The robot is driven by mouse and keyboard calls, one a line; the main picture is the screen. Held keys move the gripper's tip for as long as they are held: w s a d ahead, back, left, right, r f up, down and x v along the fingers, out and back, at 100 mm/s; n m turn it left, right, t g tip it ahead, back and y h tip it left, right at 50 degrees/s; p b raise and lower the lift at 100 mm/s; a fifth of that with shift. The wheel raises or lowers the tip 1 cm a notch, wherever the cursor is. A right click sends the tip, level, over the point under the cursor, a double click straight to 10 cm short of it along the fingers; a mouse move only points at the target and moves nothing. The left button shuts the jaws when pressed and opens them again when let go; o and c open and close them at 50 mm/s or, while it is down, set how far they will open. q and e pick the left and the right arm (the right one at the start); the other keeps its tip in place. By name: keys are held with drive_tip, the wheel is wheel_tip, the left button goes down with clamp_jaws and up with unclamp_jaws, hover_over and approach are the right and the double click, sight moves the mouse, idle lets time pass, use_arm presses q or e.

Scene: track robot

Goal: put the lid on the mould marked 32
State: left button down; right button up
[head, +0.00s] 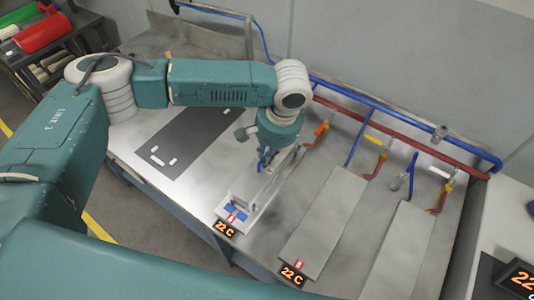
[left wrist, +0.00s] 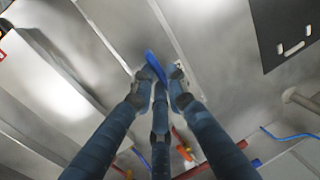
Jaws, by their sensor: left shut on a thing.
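My left gripper (head: 264,164) is over the leftmost mould station on the metal table. In the left wrist view its three dark fingers (left wrist: 160,85) are closed around a blue piece (left wrist: 153,62). What this piece belongs to is mostly hidden. Below the gripper is a narrow pale mould (head: 261,200) with blue at its front end and a display (head: 227,229) reading 22 C. A flat grey plate (head: 325,225) lies to its right, with another display (head: 292,275) reading 22 C. I can read no 32. My right gripper is not in view.
Another flat grey plate (head: 400,255) lies further right. A dark mat (head: 198,142) with small white pieces lies left of the gripper. Blue and red pipes (head: 400,128) with valves run along the back. A further display (head: 518,278) stands at the right edge.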

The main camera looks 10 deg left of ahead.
use_arm(q)
drive_tip(key=c, duration=1.6)
unclamp_jaws()
drive_tip(key=shift+c, duration=0.2)
drive_tip(key=shift+f, duration=0.1)
wheel_tip(320, 180, up, 12)
drive_tip(key=d, duration=0.2)
drive_tip(key=shift+s+d, duration=0.15)
drive_tip(key=shift+s, duration=0.3)
